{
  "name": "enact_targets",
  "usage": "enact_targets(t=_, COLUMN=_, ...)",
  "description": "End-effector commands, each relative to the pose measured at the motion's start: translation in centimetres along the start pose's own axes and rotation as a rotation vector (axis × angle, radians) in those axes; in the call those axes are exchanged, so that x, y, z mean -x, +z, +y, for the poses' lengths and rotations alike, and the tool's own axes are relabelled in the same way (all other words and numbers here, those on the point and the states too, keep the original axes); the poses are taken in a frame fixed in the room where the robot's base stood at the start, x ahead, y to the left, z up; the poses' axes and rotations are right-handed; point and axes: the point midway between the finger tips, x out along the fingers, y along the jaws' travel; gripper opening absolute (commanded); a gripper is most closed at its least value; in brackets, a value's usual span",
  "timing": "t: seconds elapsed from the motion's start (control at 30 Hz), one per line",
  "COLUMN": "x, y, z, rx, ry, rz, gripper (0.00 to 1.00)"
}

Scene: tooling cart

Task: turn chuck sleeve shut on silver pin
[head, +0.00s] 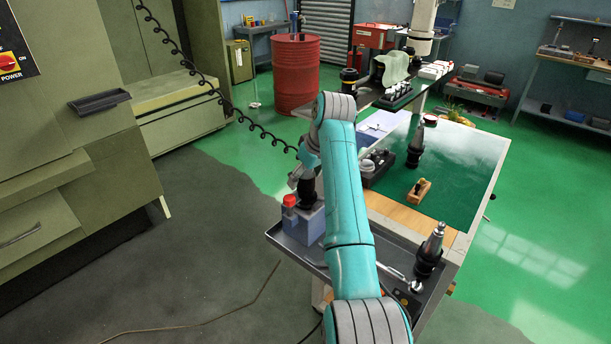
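My gripper (306,194) is small and dark in the head view. It points down just above a grey-blue block (312,226) on the cart's tray, left of my teal arm. A chuck sleeve and a silver pin cannot be made out at the gripper; its fingers and whatever is between them are too small and dark to tell. A black tool holder with a silver tip (430,250) stands upright at the tray's right end, apart from my gripper. Another dark holder (415,146) stands upright on the green mat. My arm hides the middle of the tray.
A red-capped item (289,206) stands close left of my gripper. The green mat (465,165) carries a small wooden block (419,191) and is otherwise largely clear. A dark box of parts (376,167) sits right of my arm. A coiled black cable (218,96) hangs at left.

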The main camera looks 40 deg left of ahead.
Motion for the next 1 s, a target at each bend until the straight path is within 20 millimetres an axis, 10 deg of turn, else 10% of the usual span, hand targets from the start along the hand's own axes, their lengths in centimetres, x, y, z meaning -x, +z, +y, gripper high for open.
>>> enact_targets(t=0.23, x=0.03, y=-0.01, z=0.00, rx=0.000, ry=0.000, rz=0.000, gripper=0.16)
enact_targets(t=1.0, x=0.03, y=-0.08, z=-0.04, rx=-0.317, ry=0.133, rz=0.002, gripper=0.16)
